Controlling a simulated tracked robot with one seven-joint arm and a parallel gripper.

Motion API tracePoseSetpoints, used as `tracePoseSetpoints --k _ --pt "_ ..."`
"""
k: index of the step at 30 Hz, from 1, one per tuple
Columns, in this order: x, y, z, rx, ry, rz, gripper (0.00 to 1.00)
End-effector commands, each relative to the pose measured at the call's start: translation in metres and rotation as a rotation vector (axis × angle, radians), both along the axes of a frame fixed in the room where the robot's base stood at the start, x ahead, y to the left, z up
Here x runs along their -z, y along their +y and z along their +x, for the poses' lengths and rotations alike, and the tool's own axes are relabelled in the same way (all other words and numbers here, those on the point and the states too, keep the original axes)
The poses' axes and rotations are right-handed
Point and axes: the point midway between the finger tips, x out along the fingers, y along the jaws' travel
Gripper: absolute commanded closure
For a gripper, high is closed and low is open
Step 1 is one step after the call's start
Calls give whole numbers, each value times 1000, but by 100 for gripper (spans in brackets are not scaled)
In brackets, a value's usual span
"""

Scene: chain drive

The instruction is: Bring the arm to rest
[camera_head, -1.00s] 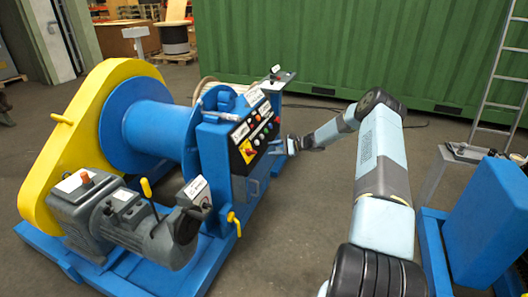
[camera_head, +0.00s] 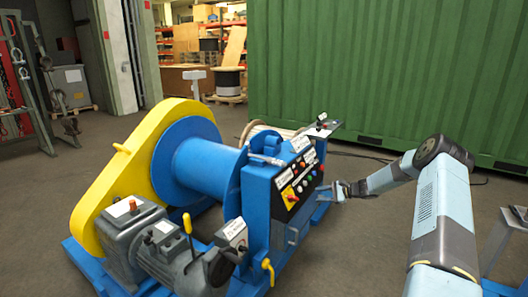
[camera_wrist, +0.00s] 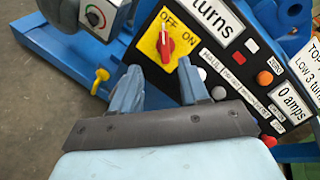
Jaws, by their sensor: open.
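My arm (camera_head: 440,220) reaches in from the right and bends at the elbow toward the blue winch's control panel (camera_head: 301,178). My gripper (camera_head: 335,191) is close to the panel's right side in the head view. In the wrist view, the two blue fingers (camera_wrist: 160,82) are apart with nothing held between them. Just past the fingertips is a red rotary switch (camera_wrist: 166,47) on a yellow plate marked OFF and ON. Whether a finger touches the panel cannot be told.
The winch has a blue drum (camera_head: 205,165), yellow guard (camera_head: 110,190) and grey motor (camera_head: 185,265). A yellow-handled lever (camera_head: 187,224) stands up by the motor. A green container (camera_head: 390,70) is behind. Open floor (camera_head: 345,250) lies between winch and arm.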

Motion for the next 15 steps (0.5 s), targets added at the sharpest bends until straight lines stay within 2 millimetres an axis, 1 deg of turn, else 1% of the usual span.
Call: tracePoseSetpoints --k 1,3,8,15 --pt "-16 8 -3 -27 -11 -31 55" --pt "-33 19 -9 -68 -22 -77 55" --pt "-74 41 -27 -157 -49 -188 55" --pt "-131 69 -60 -278 -90 -350 55"
